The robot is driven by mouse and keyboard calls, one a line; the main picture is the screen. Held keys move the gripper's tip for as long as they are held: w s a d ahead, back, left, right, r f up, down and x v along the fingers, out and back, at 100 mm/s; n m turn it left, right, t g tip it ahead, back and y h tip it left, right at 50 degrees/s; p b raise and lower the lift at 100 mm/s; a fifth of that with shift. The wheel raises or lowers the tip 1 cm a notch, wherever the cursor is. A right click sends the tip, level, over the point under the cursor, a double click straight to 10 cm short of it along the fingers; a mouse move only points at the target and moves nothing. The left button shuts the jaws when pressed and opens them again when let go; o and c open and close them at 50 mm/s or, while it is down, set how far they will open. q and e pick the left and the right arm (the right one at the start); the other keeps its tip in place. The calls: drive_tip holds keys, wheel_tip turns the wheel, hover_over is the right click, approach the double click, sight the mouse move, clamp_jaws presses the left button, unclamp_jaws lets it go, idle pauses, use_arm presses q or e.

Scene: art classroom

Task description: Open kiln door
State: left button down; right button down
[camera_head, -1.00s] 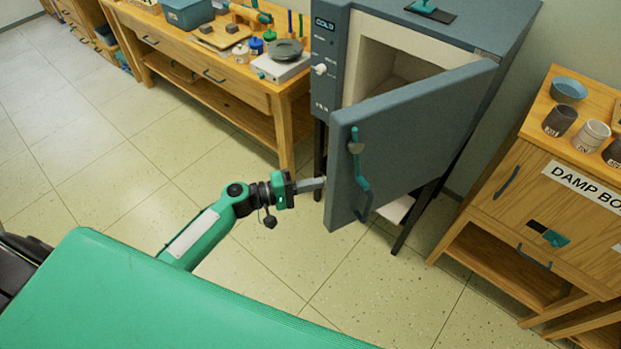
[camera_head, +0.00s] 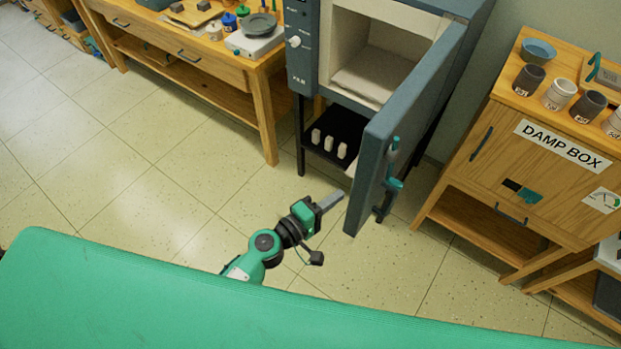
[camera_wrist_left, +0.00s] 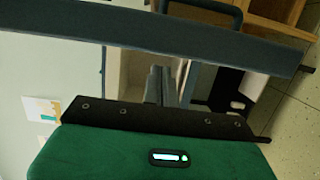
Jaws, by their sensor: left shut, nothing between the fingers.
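The kiln (camera_head: 306,45) stands at the top middle of the head view, its pale inner chamber (camera_head: 385,50) exposed. Its blue-grey door (camera_head: 412,105) is swung wide, hinged on the right, with its free edge toward me. A teal handle (camera_head: 393,165) is on the door's outer face. My left gripper (camera_head: 331,201) is shut and empty beside the door's free edge, on the inner side; I cannot tell if it touches. In the left wrist view, the shut fingers (camera_wrist_left: 160,85) point at the door (camera_wrist_left: 150,38), which crosses the picture. My right gripper is not in view.
A wooden workbench (camera_head: 190,72) with tools and a scale stands left of the kiln. The damp box cabinet (camera_head: 545,165) with cups on top stands to the right. Tiled floor between is clear.

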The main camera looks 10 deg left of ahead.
use_arm(q)
drive_tip(key=shift+n+t+y, duration=0.3)
drive_tip(key=shift+y, duration=0.1)
drive_tip(key=s+d, duration=0.1)
drive_tip(key=d, duration=0.1)
drive_tip(key=s+d, duration=0.1)
drive_tip(key=d, duration=0.1)
drive_tip(key=s+d, duration=0.1)
drive_tip(key=d, duration=0.1)
drive_tip(key=shift+d, duration=0.1)
drive_tip(key=shift+s+d, duration=0.4)
drive_tip(key=shift+d, duration=0.45)
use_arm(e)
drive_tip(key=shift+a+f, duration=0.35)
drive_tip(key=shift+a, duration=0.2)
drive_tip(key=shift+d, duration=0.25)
